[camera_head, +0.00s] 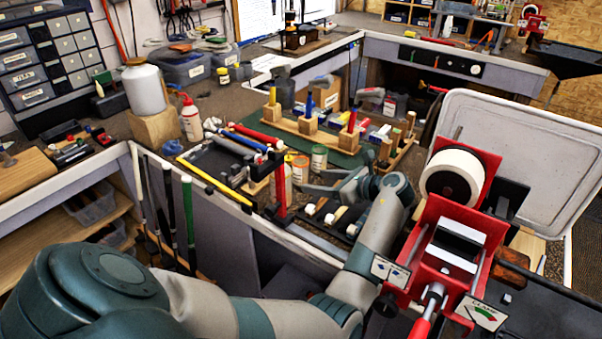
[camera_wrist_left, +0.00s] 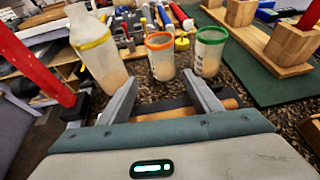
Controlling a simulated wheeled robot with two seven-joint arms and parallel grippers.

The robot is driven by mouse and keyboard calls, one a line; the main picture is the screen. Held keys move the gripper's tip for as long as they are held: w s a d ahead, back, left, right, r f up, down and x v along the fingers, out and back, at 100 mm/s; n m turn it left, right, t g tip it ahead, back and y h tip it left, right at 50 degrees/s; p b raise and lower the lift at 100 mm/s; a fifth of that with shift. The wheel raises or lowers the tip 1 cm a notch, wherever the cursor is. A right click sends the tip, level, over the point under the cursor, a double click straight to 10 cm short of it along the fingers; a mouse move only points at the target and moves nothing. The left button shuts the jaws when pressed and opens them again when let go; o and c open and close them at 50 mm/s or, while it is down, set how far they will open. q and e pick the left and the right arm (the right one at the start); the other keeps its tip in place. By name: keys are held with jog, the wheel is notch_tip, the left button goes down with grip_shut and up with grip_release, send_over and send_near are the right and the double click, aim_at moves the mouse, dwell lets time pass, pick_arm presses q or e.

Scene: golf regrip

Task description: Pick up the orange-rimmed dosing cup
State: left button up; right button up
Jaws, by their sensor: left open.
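The orange-rimmed dosing cup (camera_wrist_left: 160,57) stands upright in the middle of the left wrist view, pale and translucent with contents low inside. It also shows in the head view (camera_head: 300,168), partly crowded by its neighbours. A green-rimmed cup (camera_wrist_left: 209,52) stands to its right, and a taller yellow-rimmed vessel (camera_wrist_left: 97,58) to its left. My left gripper (camera_wrist_left: 161,77) is open and empty, its two fingers pointing at the orange-rimmed cup from the near side, with the cup just beyond the tips. The gripper also shows in the head view (camera_head: 312,181). My right gripper is out of view.
A red post (camera_head: 280,185) stands left of the cups. Wooden blocks on a green mat (camera_wrist_left: 265,75) lie to the right. A red clamp stand (camera_head: 455,235) is at the right of the head view. A wooden rod (camera_wrist_left: 190,109) lies near the fingers.

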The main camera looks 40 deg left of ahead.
aim_at(307, 177)
pick_arm(q)
jog(key=shift+x, duration=0.75)
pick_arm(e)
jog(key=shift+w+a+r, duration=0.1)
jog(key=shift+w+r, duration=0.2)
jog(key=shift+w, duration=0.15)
pick_arm(q)
jog(key=shift+w+a+p, duration=0.1)
jog(key=shift+a+p, duration=0.45)
jog(key=p+x, duration=0.1)
jog(key=x, duration=0.2)
jog(key=shift+w+a, duration=0.1)
jog(key=shift+w, duration=0.1)
jog(key=shift+a+f, duration=0.25)
jog(key=shift+a, duration=0.2)
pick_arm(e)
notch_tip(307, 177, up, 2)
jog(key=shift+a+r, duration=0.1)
